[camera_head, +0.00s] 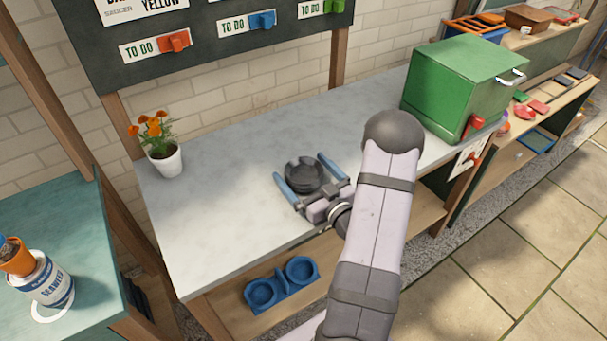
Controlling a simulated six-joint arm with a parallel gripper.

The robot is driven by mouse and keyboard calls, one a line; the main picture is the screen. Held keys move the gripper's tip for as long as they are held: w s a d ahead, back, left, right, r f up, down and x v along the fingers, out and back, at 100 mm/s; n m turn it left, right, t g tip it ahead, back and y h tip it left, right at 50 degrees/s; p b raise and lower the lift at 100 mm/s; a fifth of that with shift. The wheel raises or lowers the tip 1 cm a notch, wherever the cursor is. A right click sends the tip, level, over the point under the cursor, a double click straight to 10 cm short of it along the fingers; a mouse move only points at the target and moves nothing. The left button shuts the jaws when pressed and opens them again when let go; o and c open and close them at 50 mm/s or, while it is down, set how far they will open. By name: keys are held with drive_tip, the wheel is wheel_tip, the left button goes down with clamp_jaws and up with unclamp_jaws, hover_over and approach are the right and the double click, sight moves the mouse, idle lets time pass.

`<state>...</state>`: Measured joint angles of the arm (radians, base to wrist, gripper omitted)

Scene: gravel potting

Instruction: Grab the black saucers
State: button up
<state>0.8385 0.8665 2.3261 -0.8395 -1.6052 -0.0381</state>
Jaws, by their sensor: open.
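One black saucer (304,171) lies on the pale grey worktop (215,225), near its middle. It looks round and dark, and I cannot tell whether more than one is stacked there. My gripper (307,174) is open, with one blue finger to the left of the black saucer and the other to its right. The saucer sits between the fingers, and I cannot tell whether either finger touches it. My wrist and arm come in from the lower right and hide part of the worktop.
A flower pot (166,161) stands at the worktop's back left. A green box (458,88) stands at its right end. Blue round dishes (281,285) are on the lower shelf. A teal table (90,255) holds a white can (45,281).

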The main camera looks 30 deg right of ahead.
sight(303, 170)
drive_tip(key=c, duration=1.5)
drive_tip(key=shift+c, duration=0.2)
drive_tip(key=shift+r, duration=0.25)
drive_tip(key=shift+r+p, duration=0.35)
drive_tip(key=shift+r, duration=4.5)
